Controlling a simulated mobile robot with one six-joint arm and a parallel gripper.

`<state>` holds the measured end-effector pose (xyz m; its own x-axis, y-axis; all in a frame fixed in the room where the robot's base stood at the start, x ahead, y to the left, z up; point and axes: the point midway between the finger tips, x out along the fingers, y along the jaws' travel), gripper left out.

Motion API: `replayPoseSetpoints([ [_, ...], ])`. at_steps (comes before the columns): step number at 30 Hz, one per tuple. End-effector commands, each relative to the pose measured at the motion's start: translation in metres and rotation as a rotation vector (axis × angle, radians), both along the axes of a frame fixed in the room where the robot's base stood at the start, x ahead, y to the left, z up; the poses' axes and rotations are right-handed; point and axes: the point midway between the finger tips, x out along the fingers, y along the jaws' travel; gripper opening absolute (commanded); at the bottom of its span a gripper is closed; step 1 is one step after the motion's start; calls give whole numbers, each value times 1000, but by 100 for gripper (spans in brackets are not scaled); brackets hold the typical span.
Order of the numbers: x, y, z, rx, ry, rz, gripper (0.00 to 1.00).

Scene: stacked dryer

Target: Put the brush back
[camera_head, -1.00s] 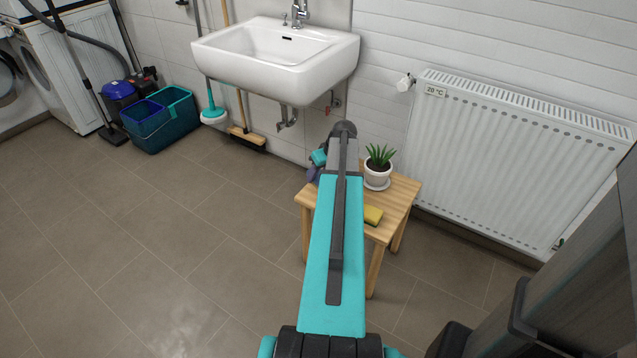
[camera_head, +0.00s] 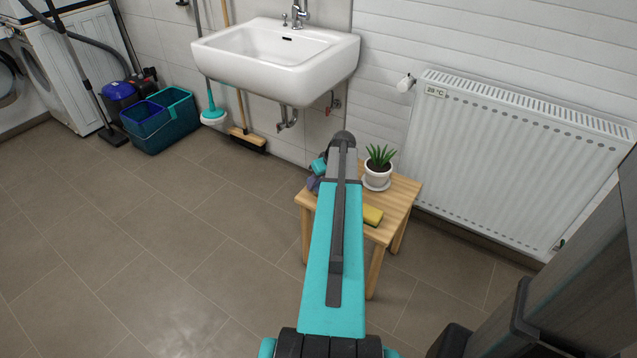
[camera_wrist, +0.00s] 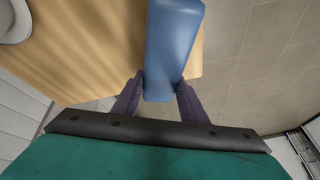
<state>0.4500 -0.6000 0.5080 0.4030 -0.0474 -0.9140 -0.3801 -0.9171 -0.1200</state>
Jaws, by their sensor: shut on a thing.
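My gripper (camera_wrist: 160,82) is shut on a smooth blue block-shaped thing (camera_wrist: 172,42), which I take to be the brush; no bristles show. In the wrist view, the purple fingers press its two sides near its lower end. It is over the wooden top of a small stool (camera_wrist: 90,45); I cannot tell whether it touches the top. In the head view, my arm hides most of the gripper, and only a bit of purple (camera_head: 313,184) shows beside the left edge of the stool (camera_head: 400,200). The blue thing cannot be made out there.
On the stool stand a potted plant (camera_head: 377,172) on a saucer and a yellow sponge (camera_head: 372,215). A white sink (camera_head: 275,58) hangs behind, and a radiator (camera_head: 515,160) is at the right. A broom (camera_head: 246,139) and a teal bucket (camera_head: 165,130) are farther left. The left floor is clear.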

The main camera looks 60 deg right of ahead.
Motion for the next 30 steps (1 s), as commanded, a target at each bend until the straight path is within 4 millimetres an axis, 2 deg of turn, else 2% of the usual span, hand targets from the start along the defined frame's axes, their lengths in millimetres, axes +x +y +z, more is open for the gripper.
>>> replayPoseSetpoints([
  [3,0,0,-3,0,0,0,3],
  [4,0,0,-3,0,0,0,44],
  [6,-1,0,-2,0,0,-1,56],
  [7,-1,0,-2,0,0,-1,57],
  [20,-1,0,3,0,0,-1,57],
  [26,-9,1,19,-1,-1,-1,57],
  [30,-17,2,38,-2,-1,-2,57],
])
